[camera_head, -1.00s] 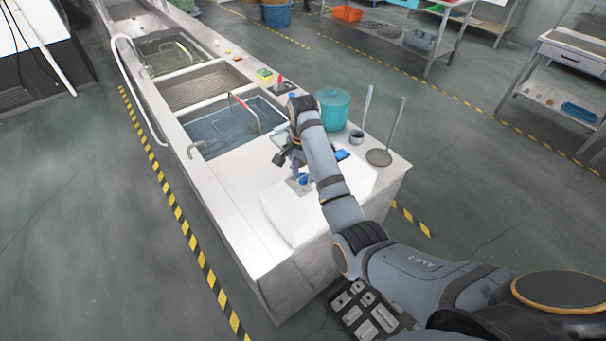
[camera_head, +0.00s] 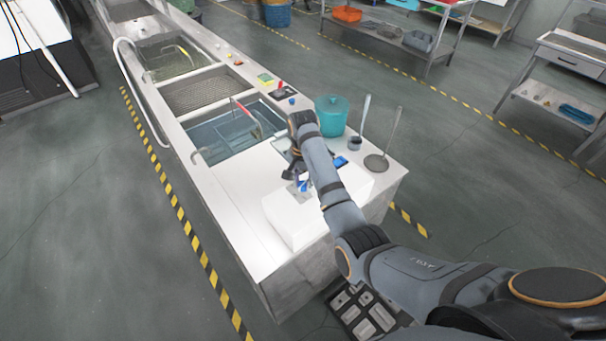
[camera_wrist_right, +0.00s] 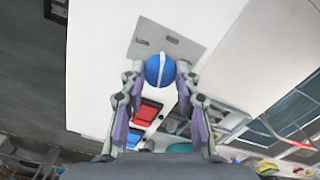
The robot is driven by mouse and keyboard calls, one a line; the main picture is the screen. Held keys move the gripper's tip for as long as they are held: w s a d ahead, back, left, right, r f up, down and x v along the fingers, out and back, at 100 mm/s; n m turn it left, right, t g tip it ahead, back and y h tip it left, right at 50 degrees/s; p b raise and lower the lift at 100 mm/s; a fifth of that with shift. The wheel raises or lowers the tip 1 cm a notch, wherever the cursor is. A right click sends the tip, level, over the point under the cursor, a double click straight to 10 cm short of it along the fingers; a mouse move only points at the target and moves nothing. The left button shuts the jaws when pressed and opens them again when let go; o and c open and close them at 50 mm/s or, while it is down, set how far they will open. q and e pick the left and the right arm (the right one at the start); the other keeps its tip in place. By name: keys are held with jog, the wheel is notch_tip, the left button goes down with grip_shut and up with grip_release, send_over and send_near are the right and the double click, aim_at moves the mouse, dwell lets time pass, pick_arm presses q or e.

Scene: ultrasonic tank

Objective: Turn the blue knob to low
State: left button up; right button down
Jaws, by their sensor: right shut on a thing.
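The blue knob (camera_wrist_right: 159,70) sits on a grey plate (camera_wrist_right: 185,45) on a white box (camera_head: 283,215). A white pointer line runs across the knob, nearly upright in the right wrist view. My right gripper (camera_wrist_right: 159,73) has a fingertip on each side of the knob and is shut on it. In the head view, the right gripper (camera_head: 302,184) is over the box and partly hides the knob. Any markings for low are too small to read. My left gripper is in neither view.
A sink with blue liquid (camera_head: 225,132) lies behind the box. The white counter left of the box is clear.

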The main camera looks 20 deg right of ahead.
aim_at(303, 184)
jog(key=n+p, duration=0.2)
jog(key=p, duration=0.1)
jog(key=shift+r+n, duration=0.35)
jog(key=shift+n, duration=0.05)
jog(key=shift+f+n+p, duration=0.15)
jog(key=shift+n+p, duration=0.55)
jog(key=shift+n, duration=0.2)
jog(key=shift+f+n+p, duration=0.1)
jog(key=shift+n+p, duration=0.2)
jog(key=shift+n, duration=0.4)
jog(key=shift+f+n, duration=0.1)
jog(key=shift+n, duration=1.1)
jog(key=c, duration=1)
grip_release()
notch_tip(303, 184, up, 12)
